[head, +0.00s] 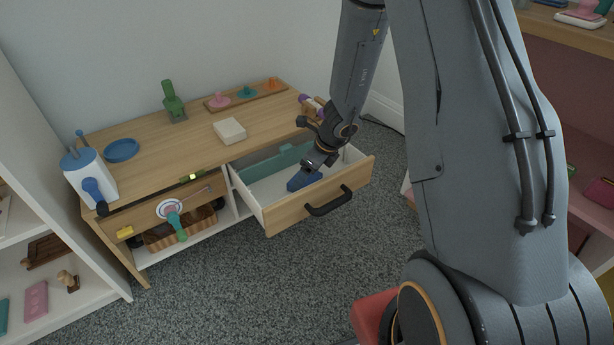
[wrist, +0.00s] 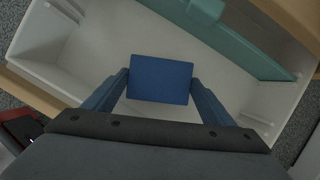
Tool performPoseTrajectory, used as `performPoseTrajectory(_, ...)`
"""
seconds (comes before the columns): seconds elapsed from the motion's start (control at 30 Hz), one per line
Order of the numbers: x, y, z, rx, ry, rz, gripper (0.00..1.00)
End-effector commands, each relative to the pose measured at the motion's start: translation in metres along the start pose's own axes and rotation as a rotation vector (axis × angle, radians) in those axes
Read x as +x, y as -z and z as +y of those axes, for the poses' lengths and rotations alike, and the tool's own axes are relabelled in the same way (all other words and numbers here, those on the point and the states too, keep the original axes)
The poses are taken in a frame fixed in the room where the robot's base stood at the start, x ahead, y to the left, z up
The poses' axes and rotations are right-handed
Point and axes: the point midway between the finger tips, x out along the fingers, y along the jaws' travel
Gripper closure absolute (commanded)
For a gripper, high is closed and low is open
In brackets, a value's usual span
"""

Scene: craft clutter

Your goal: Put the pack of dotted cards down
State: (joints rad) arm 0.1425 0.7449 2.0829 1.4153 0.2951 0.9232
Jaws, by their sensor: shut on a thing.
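The pack of dotted cards (wrist: 160,80) shows in the wrist view as a plain dark blue rectangle; I see no dots on this face. My gripper (head: 304,179) is shut on it, with one blue finger at each side. The gripper points down into the open drawer (head: 270,217). The drawer's pale floor shows around the pack in the wrist view. I cannot tell whether the pack touches the floor. In the head view the blue fingers and pack blend together.
A teal piece (head: 262,164) lies along the drawer's back. The cabinet top (head: 190,148) above holds a cream block (head: 229,131), a blue dish (head: 122,150), a green tool (head: 174,103) and a wooden rack (head: 246,96). Bare drawer floor lies left of the pack in the wrist view.

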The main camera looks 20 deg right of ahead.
Motion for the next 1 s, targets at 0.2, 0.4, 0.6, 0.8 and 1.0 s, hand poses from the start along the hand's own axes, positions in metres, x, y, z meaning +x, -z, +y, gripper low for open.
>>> performPoseTrajectory(0.2, 0.002, 0.001, 0.0, 0.0, 0.0, 0.0, 0.14)
performPoseTrajectory(0.4, 0.002, 0.001, 0.0, 0.0, 0.0, 0.0, 0.04)
performPoseTrajectory(0.6, 0.001, 0.0, 0.0, 0.0, 0.0, 0.0, 0.04)
performPoseTrajectory(0.8, -0.02, -0.001, 0.0, 0.001, 0.001, -0.001, 0.04)
performPoseTrajectory(1.0, -0.06, -0.001, 0.0, 0.0, 0.002, -0.001, 0.04)
